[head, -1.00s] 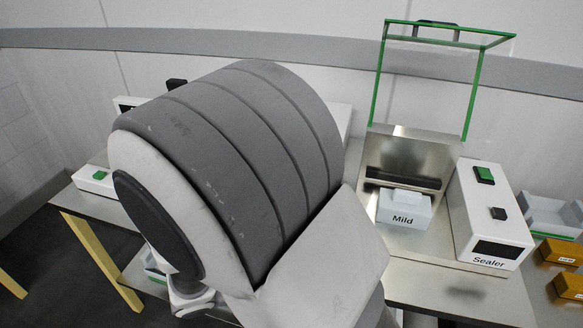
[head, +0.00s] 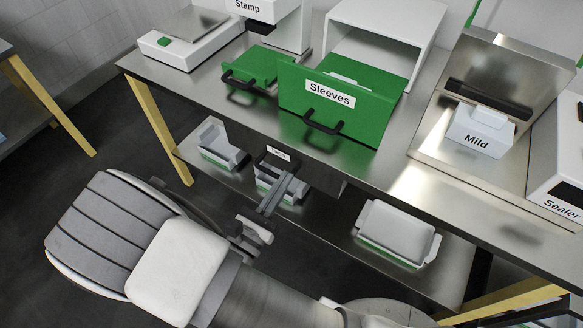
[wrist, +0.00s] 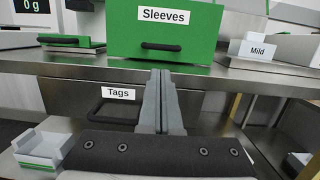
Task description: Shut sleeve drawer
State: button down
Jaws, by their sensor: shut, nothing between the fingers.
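The sleeve drawer (head: 350,108) has a green front labelled "Sleeves" with a dark handle (head: 323,127). It stands pulled out of its white housing (head: 385,32) on the steel table. In the wrist view the same green front (wrist: 163,32) fills the top middle, its handle (wrist: 161,46) facing me. My gripper (head: 284,183) is shut and empty, in front of the table and lower than the green front. In the wrist view its fingers (wrist: 161,75) point toward the drawer and end just below the handle in the picture, apart from it as far as I can tell.
A "Tags" drawer (wrist: 118,93) with a dark handle is under the tabletop, close to my fingers. A green stamp tray (head: 252,66) stands left of the sleeve drawer; a "Mild" block (head: 478,132) and the sealer (head: 560,165) stand right. Trays (head: 395,235) occupy the lower shelf.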

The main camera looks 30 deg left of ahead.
jog(key=b, duration=0.2)
send_near(326, 117)
jog(key=shift+w+d+r, duration=0.1)
jog(key=shift+w+r, duration=0.25)
jog(key=shift+w, duration=0.2)
jog(key=shift+w+r, duration=0.35)
jog(key=shift+w, duration=0.2)
jog(key=w, duration=0.4)
jog(key=shift+w+d, duration=0.2)
jog(key=shift+w, duration=0.2)
jog(key=shift+s, duration=0.1)
